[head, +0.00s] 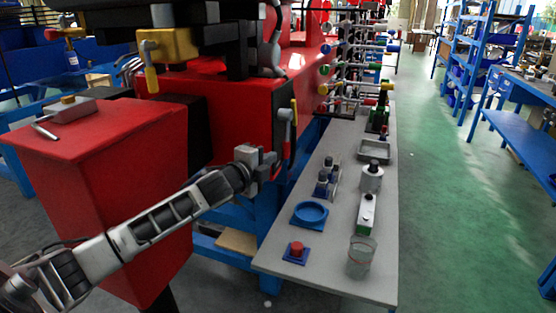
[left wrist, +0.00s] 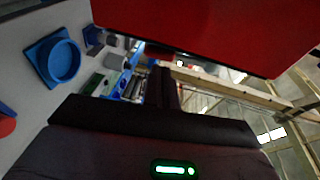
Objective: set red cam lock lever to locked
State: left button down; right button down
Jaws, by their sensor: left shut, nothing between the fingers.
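My left gripper (head: 262,164) reaches in from the left and is shut and empty, beside the front right corner of the red housing (head: 232,118). A grey fitting (head: 285,117) with an upright yellow strip (head: 294,108) is just right of and above the gripper. I cannot make out for certain which piece is the red cam lock lever, or its position. In the left wrist view, the dark fingers (left wrist: 163,90) are together. A large red surface (left wrist: 200,30) fills the top there, and no lever shows clearly. My right gripper is not in view.
A grey table (head: 335,240) on the right holds a blue ring (head: 310,213), a red button on a blue base (head: 296,251), a clear cup (head: 361,258) and several small devices. The green floor (head: 460,200) is open.

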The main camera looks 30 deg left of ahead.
aim_at(283, 153)
pick_arm(q)
jog(key=w, duration=0.2)
jog(key=w+b, duration=0.1)
jog(key=shift+w+f, duration=0.25)
jog(key=shift+w, duration=0.55)
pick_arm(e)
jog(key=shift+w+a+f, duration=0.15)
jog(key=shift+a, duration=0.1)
pick_arm(q)
jog(key=b, duration=0.1)
jog(key=f+t+b, duration=0.1)
jog(key=b, duration=0.1)
jog(key=shift+w+a+f, duration=0.15)
jog(key=shift+w, duration=0.2)
jog(key=shift+w+b, duration=0.2)
jog(key=shift+b, duration=0.55)
jog(key=shift+w+t, duration=0.1)
jog(key=shift+t, duration=0.2)
jog(key=shift+a+r, duration=0.1)
jog(key=shift+r, duration=0.2)
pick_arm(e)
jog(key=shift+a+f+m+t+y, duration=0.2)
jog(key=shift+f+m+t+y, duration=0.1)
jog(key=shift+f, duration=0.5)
